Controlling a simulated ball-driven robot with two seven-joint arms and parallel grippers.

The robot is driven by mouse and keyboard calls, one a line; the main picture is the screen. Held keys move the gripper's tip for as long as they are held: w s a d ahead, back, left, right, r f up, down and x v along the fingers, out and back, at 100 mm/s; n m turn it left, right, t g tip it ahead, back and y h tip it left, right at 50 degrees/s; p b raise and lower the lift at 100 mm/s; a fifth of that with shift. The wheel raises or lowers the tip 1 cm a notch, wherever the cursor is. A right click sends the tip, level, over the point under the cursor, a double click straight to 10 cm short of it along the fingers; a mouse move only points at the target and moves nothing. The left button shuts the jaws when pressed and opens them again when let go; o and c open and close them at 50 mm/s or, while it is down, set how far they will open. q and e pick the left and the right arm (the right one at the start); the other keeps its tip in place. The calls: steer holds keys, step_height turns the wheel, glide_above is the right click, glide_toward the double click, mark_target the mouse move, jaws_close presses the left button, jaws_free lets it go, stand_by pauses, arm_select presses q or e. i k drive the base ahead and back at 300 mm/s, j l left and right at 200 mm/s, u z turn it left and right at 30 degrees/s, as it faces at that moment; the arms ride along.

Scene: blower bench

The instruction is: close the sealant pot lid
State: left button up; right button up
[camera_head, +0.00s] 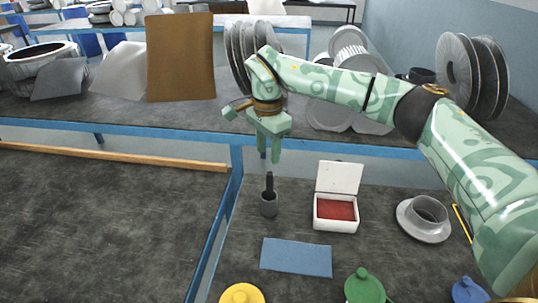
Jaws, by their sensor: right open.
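A small white square pot (335,225) with dark red contents stands on the dark bench, right of centre. It is the only open lidded container I see, so I take it for the sealant pot. Its white lid (339,178) stands up open along the back edge. My right gripper (269,155) points down, open and empty. In the picture it is left of the lid and above a dark cup, apart from both. My left gripper is not in view.
A dark cup (269,208) holds an upright black-handled tool, left of the pot. A blue mat (296,257) lies in front. A grey flanged ring (424,219) is to the right. Yellow (241,295), green (365,287) and blue (468,291) knobbed pieces line the near edge.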

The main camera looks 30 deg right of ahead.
mark_target(338, 176)
steer(key=z, duration=1.4)
